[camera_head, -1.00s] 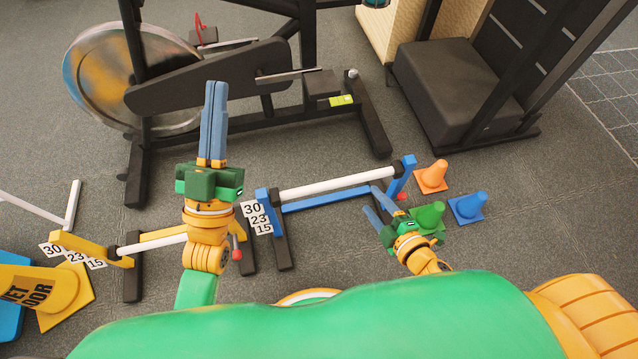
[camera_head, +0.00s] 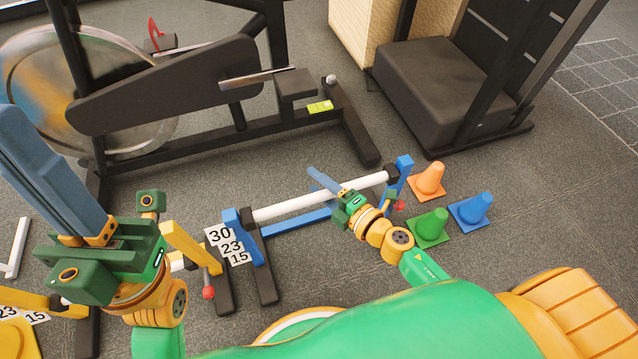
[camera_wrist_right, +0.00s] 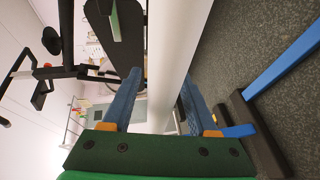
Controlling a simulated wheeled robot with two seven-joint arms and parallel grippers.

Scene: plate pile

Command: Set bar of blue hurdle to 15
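The blue hurdle (camera_head: 262,250) stands on the floor with a white bar (camera_head: 290,207) near the top of its posts, above a fixed blue crosspiece (camera_head: 297,221). Number labels 30, 23 and 15 (camera_head: 231,246) run down its left post. My right gripper (camera_head: 328,182) is at the right half of the white bar. In the right wrist view, the white bar (camera_wrist_right: 172,70) lies between the two spread fingers, close to the right one; a gap shows beside the left one. My left gripper (camera_head: 35,165) is raised at the left, empty, fingers together.
A yellow hurdle (camera_head: 180,245) with a red knob (camera_head: 208,293) stands left of the blue one. Orange (camera_head: 428,180), green (camera_head: 430,227) and blue (camera_head: 471,210) cones stand at the right. An exercise bike (camera_head: 170,90) is behind the hurdle.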

